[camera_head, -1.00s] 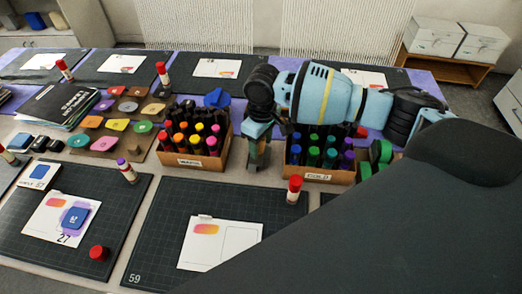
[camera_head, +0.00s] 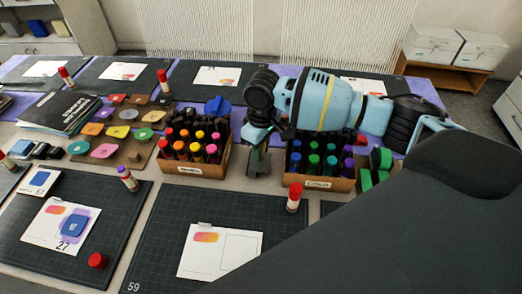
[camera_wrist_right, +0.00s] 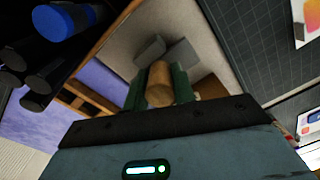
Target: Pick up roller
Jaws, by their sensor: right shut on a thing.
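The roller shows in the right wrist view as a short light-brown wooden cylinder (camera_wrist_right: 159,83) between green side parts; the rest of it is hidden. My right gripper (camera_wrist_right: 160,92) is shut on it. In the head view my right gripper (camera_head: 258,160) points down in the gap between the two marker boxes, and what it holds cannot be made out there. My left gripper is not in view.
The warm-colour marker box (camera_head: 188,168) is to the left of the gripper and the cold-colour box (camera_head: 318,183) is to the right. Green objects (camera_head: 381,158) lie beyond it. A red-capped glue stick (camera_head: 294,197) stands on a dark cutting mat (camera_head: 170,225) in front.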

